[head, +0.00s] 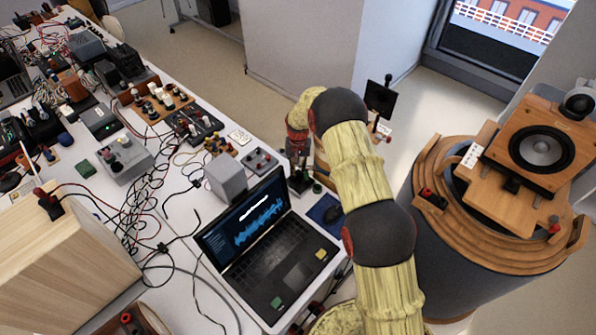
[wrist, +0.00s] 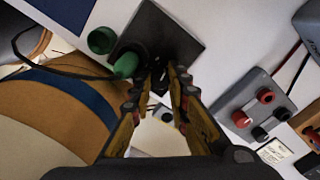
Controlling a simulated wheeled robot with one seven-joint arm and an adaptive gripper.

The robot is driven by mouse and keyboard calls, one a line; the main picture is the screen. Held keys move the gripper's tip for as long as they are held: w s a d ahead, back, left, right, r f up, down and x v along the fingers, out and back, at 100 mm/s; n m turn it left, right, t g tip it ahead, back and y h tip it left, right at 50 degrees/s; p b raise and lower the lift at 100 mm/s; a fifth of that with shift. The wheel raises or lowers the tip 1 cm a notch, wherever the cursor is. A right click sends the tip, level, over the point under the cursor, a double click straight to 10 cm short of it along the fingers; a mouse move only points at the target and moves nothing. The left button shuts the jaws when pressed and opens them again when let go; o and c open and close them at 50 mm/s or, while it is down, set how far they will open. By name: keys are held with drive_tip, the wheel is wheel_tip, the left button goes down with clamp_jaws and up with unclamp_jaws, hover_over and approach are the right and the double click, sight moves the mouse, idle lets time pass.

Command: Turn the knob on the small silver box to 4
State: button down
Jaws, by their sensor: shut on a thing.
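A small silver-grey box (head: 262,160) with red and black knobs lies on the white table, left of my gripper (head: 299,178). The same box (wrist: 255,108) is right of the fingers in the wrist view; its markings are too small to read. My gripper (wrist: 160,80) points down at a black square-based stand (wrist: 165,38). Its fingers are close together on a dark upright part (wrist: 158,72) of that stand, mostly hidden between them. A green knob (wrist: 126,64) is beside the left fingertip.
An open laptop (head: 280,255) and a grey block (head: 226,177) stand near my arm. A mouse lies on a blue mat (head: 318,207). Cables and several instruments crowd the table's left. A speaker (head: 540,148) sits on a round wooden-topped stand (head: 480,285) at right.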

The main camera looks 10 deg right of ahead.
sight(298, 172)
drive_tip(key=shift+w, duration=0.1)
drive_tip(key=c, duration=1.7)
unclamp_jaws()
wheel_tip(298, 172, up, 12)
